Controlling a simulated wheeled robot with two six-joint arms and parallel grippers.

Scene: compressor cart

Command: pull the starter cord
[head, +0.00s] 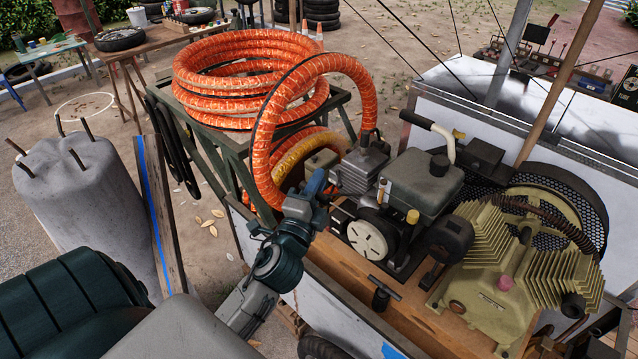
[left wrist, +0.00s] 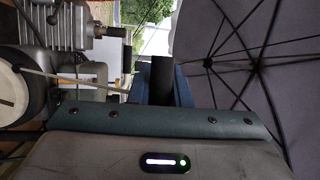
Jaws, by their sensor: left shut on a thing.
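The engine (head: 420,185) sits on the wooden deck of the cart, with a white round starter cover (head: 370,238) on its near side. The cover also shows at the left edge of the left wrist view (left wrist: 12,98). A thin pale starter cord (left wrist: 75,82) runs from the cover to my left gripper (head: 319,186). The gripper is shut on the dark starter handle (left wrist: 161,75), between its blue fingers. In the head view the gripper is left of the engine and hides the handle. My right gripper is not in view.
A large orange hose coil (head: 250,72) lies on a green cart behind my left gripper, its free end arching down near the engine. The finned compressor (head: 495,275) stands right of the engine. A black T-handle (head: 382,291) stands on the deck. A grey lumpy block (head: 75,205) stands left.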

